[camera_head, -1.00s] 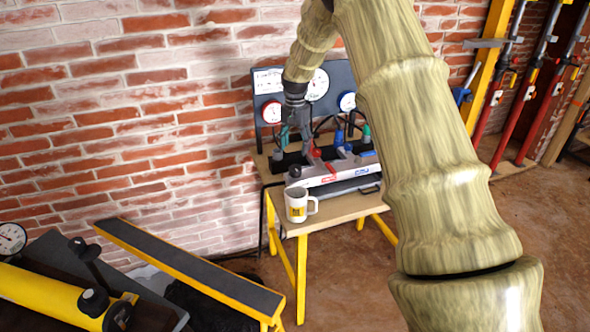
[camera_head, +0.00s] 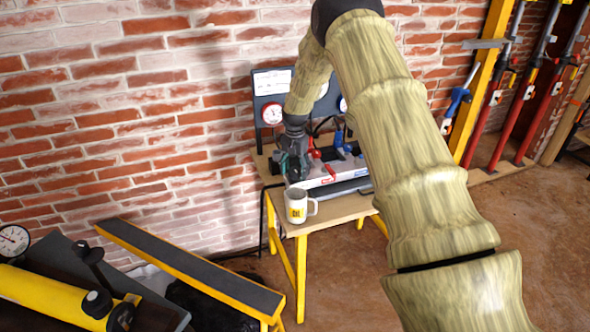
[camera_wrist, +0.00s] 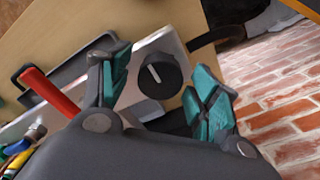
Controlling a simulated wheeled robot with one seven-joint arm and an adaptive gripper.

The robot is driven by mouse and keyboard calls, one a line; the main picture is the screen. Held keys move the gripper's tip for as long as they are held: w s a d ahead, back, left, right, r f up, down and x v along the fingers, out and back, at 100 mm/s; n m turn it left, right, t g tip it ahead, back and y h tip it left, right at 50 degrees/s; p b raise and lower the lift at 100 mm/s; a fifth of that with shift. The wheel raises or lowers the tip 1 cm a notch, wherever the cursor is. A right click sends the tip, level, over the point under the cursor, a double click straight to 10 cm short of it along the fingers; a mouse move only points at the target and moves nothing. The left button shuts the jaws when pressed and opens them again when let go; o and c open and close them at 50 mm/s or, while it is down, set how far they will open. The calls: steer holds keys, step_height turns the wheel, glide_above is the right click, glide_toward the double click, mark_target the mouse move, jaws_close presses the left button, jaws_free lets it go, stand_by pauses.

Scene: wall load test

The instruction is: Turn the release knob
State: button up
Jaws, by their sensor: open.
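The release knob (camera_wrist: 159,74) is a round black knob with a white pointer line, on the end of a grey metal unit. In the wrist view it lies between the two teal finger pads of my gripper (camera_wrist: 163,88), which is open. The fingers stand on either side of the knob; whether they touch it I cannot tell. In the head view my gripper (camera_head: 291,165) is over the left end of the grey unit (camera_head: 335,172) on the wooden table, and it hides the knob there.
A white mug (camera_head: 297,206) stands at the table's front left corner, close to my gripper. A red lever (camera_wrist: 50,92) rises from the unit. A panel with gauges (camera_head: 271,114) stands behind, against the brick wall. A yellow-edged beam (camera_head: 190,268) lies at lower left.

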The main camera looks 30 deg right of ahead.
steer(key=shift+c, duration=0.2)
steer(key=c, duration=1)
steer(key=n+p, duration=0.1)
steer(key=n, duration=0.3)
steer(key=shift+n, duration=0.3)
steer(key=n, duration=0.4)
steer(key=shift+n, duration=0.3)
steer(key=n, duration=0.4)
steer(key=shift+p, duration=0.4)
steer(key=shift+n, duration=2.3)
